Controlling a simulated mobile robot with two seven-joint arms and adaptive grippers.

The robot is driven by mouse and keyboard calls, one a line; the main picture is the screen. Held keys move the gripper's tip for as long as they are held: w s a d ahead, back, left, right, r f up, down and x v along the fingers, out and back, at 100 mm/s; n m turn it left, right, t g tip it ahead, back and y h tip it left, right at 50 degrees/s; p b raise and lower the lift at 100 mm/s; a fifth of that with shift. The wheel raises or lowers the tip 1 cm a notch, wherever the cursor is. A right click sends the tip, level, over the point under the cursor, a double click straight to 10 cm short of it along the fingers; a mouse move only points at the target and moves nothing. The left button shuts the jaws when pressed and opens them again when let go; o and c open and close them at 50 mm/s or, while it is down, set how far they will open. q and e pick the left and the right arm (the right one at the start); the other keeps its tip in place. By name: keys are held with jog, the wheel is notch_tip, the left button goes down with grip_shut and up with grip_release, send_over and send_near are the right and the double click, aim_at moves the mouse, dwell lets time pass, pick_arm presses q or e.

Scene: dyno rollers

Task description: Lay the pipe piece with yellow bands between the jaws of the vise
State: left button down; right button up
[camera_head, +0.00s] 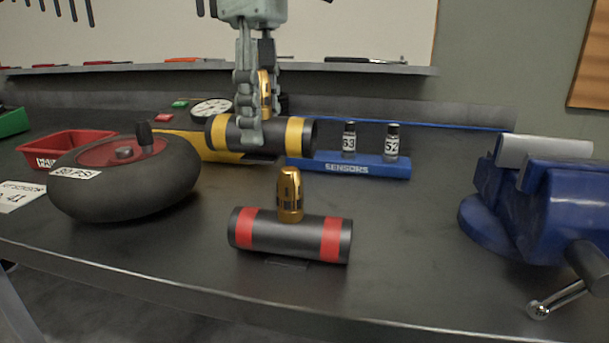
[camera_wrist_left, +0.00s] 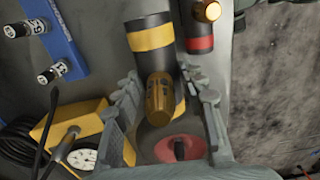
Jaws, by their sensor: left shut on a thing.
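The black pipe piece with yellow bands (camera_head: 275,133) lies level at the back middle of the bench, a brass fitting (camera_head: 264,88) upright on its top. My left gripper (camera_head: 252,130) comes down from above and is shut on this pipe, one finger in front of it. The far finger is mostly hidden. In the left wrist view the pipe (camera_wrist_left: 151,38) and its brass fitting show between the fingers (camera_wrist_left: 168,112). I cannot tell if the pipe touches its rest. The blue vise (camera_head: 545,205) stands at the far right, a grey jaw plate on top. My right gripper is not in view.
A similar pipe with red bands (camera_head: 285,235) lies in front. A black wheel (camera_head: 125,177) and red tray (camera_head: 68,146) are left. A blue sensor rack (camera_head: 350,168) stands right of the held pipe. Bare bench lies between the red-banded pipe and the vise.

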pick_arm(q)
jog(key=w+d+f, duration=0.1)
jog(key=d, duration=0.1)
jog(key=w+d+f, duration=0.1)
jog(key=d+f, duration=0.1)
jog(key=w+d+f, duration=0.1)
jog(key=w+d, duration=0.1)
jog(key=shift+d+f+p, duration=0.2)
jog(key=shift+f+p, duration=0.05)
jog(key=shift+p, duration=0.05)
notch_tip(320, 180, down, 3)
jog(key=shift+f, duration=0.35)
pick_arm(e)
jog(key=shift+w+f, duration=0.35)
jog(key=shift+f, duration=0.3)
pick_arm(q)
jog(key=shift+s+f, duration=0.1)
jog(key=shift+f, duration=0.1)
jog(key=c, duration=1.3)
grip_release()
jog(key=o, duration=0.4)
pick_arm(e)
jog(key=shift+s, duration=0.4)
